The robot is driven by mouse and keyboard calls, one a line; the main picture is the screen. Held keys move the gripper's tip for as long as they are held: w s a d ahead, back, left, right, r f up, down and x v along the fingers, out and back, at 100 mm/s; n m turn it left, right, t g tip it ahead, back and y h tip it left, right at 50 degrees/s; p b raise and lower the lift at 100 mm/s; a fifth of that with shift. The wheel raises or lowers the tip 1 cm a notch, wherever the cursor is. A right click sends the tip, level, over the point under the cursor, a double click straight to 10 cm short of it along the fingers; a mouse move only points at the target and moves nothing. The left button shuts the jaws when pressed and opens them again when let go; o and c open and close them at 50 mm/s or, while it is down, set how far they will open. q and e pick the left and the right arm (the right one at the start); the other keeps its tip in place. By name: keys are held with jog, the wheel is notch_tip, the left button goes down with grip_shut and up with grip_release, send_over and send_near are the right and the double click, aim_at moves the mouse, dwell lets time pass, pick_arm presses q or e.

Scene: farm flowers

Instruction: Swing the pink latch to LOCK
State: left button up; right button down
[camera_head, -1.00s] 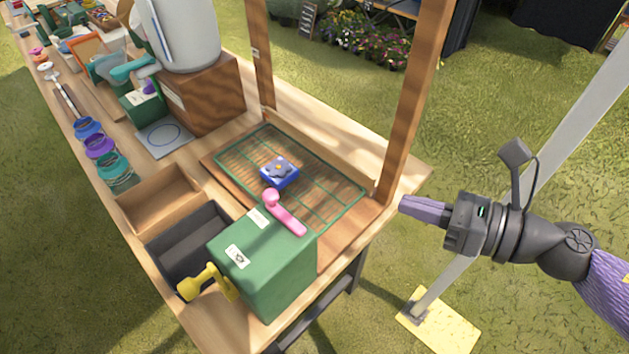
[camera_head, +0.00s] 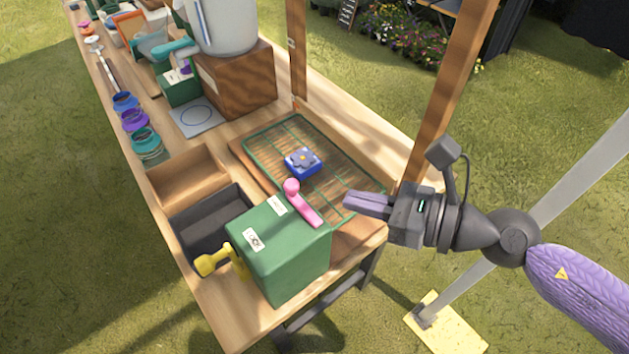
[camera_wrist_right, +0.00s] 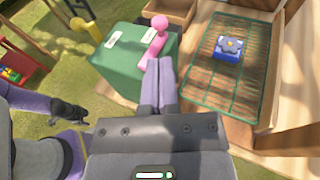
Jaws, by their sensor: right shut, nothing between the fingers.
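The pink latch (camera_head: 302,203) lies on top of the green box (camera_head: 290,258), its round knob toward the back and its arm slanting to the right edge. It also shows in the right wrist view (camera_wrist_right: 155,45), just beyond my fingertips. Two white labels sit on the box top: one beside the latch (camera_head: 277,204), one nearer the front left (camera_head: 253,240); their print is too small to read surely. My right gripper (camera_head: 347,201) is shut and empty, right of the latch and apart from it. My left gripper (camera_wrist_right: 72,112) shows in the right wrist view, its jaws unclear.
A yellow handle (camera_head: 213,260) sticks out from the box's left side. A blue block (camera_head: 303,162) lies on the green-framed rack (camera_head: 265,150) behind. A wooden post (camera_head: 450,95) rises behind my right gripper. Open trays (camera_head: 205,232) stand to the left.

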aim_at(298, 187)
jog(key=p+x, duration=0.1)
jog(key=x, duration=0.5)
jog(key=shift+a+r, duration=0.1)
jog(key=shift+r, duration=0.05)
jog(key=shift+w+a, duration=0.2)
jog(key=shift+a, duration=0.15)
pick_arm(q)
jog(key=shift+w+d+r, duration=0.25)
jog(key=shift+d+r, duration=0.15)
jog(key=shift+r, duration=0.1)
jog(key=shift+w+d+r, duration=0.25)
jog(key=shift+d+r, duration=0.15)
jog(key=shift+r, duration=0.05)
